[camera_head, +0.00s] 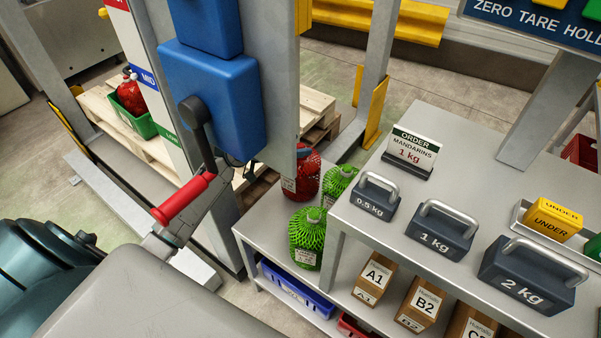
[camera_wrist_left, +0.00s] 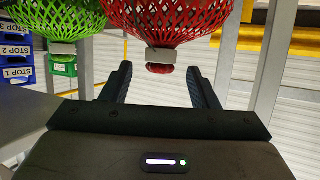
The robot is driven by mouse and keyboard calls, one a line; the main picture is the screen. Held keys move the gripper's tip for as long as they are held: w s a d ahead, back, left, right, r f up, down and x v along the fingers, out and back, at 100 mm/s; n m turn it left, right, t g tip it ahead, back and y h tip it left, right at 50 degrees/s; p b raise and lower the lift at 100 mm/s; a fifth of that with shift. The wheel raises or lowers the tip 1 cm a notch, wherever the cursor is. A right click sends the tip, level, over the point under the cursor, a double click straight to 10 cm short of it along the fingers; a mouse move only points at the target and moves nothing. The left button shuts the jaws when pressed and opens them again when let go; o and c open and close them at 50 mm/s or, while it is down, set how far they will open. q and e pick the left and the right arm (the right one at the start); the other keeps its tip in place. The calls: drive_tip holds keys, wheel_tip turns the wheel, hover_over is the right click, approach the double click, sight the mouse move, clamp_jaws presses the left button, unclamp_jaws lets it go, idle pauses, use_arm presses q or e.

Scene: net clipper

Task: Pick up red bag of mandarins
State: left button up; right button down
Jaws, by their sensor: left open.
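A red net bag of mandarins (camera_head: 309,178) stands on a low grey shelf (camera_head: 268,218), partly hidden by the grey post. Two green net bags stand beside it, one at its right (camera_head: 340,182) and one nearer (camera_head: 307,235). In the left wrist view, which is upside down, the red bag (camera_wrist_left: 170,20) fills the top, with a grey clip (camera_wrist_left: 166,55) and red tail at its neck. My left gripper (camera_wrist_left: 160,85) is open, its fingers on either side of the neck in the picture; contact cannot be told. I cannot make out its fingers in the head view.
A grey post with a blue box (camera_head: 212,95) and a red-handled lever (camera_head: 185,197) stands close left of the bags. A grey table (camera_head: 440,150) with weights is at right. Another red bag (camera_head: 130,95) sits in a green crate (camera_head: 145,124) behind.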

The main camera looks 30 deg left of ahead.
use_arm(q)
drive_tip(key=shift+x, duration=0.9)
clamp_jaws()
drive_tip(key=shift+r, duration=0.1)
